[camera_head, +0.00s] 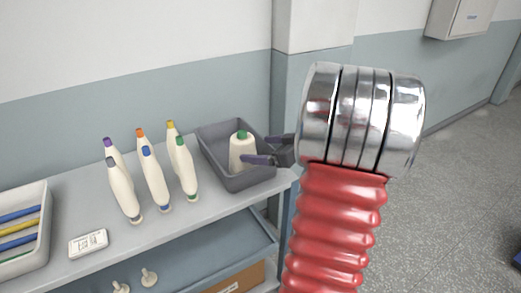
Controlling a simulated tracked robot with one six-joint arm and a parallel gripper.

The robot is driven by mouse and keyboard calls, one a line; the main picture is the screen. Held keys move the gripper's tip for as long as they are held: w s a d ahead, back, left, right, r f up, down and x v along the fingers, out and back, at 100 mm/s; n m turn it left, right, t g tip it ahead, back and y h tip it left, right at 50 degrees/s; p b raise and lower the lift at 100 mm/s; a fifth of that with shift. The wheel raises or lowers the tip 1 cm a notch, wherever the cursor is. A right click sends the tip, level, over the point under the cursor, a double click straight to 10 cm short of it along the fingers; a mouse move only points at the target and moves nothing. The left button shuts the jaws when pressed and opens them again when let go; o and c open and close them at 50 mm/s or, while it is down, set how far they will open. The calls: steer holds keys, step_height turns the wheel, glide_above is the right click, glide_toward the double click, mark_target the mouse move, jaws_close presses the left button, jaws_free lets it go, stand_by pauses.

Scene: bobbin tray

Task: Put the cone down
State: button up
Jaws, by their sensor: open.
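A cream cone with a green top (242,156) stands upright inside the grey tray (262,181) at the right end of the shelf top. My gripper (262,149) reaches in from the right, with one finger in front of the cone and the other behind its right side. The fingers are spread apart. From this view I cannot tell whether either finger touches the cone. The cone's base is hidden by the tray's front wall.
Several cream bobbins with coloured tips (154,179) stand left of the tray. A white label box (88,243) and a bin of coloured rods (41,238) are further left. A lower shelf (190,262) holds small pale pieces. A wall rises behind.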

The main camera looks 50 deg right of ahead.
mark_target(241, 141)
steer(key=shift+w+r, duration=0.25)
steer(key=shift+w, duration=0.05)
steer(key=w+a+r+h, duration=0.1)
steer(key=w+r, duration=0.1)
steer(key=w+a+r+h, duration=0.1)
steer(key=r+h, duration=0.1)
steer(key=r, duration=0.1)
steer(key=w+r+h, duration=0.1)
steer(key=w+r, duration=0.1)
steer(key=shift+w+a+r+m+h, duration=0.15)
steer(key=shift+w+a+m+h, duration=0.15)
steer(key=shift+a+h, duration=0.1)
steer(key=a+r+m+g+h, duration=0.1)
steer(key=a+r+m+h, duration=0.1)
steer(key=a+r+h, duration=0.3)
steer(key=s+a+f+g+y, duration=0.2)
steer(key=s+a, duration=0.4)
steer(key=a, duration=0.4)
steer(key=s+a+f+n+g+y, duration=0.1)
steer(key=s+a+f+g+y, duration=0.1)
steer(key=s+a, duration=0.5)
steer(key=s+a+f+g+y, duration=0.2)
steer(key=s+a+f+y, duration=0.2)
steer(key=a, duration=0.9)
steer(key=s, duration=0.3)
steer(key=shift+a+f+g, duration=0.2)
steer(key=shift+a+g, duration=0.1)
steer(key=shift+g, duration=0.1)
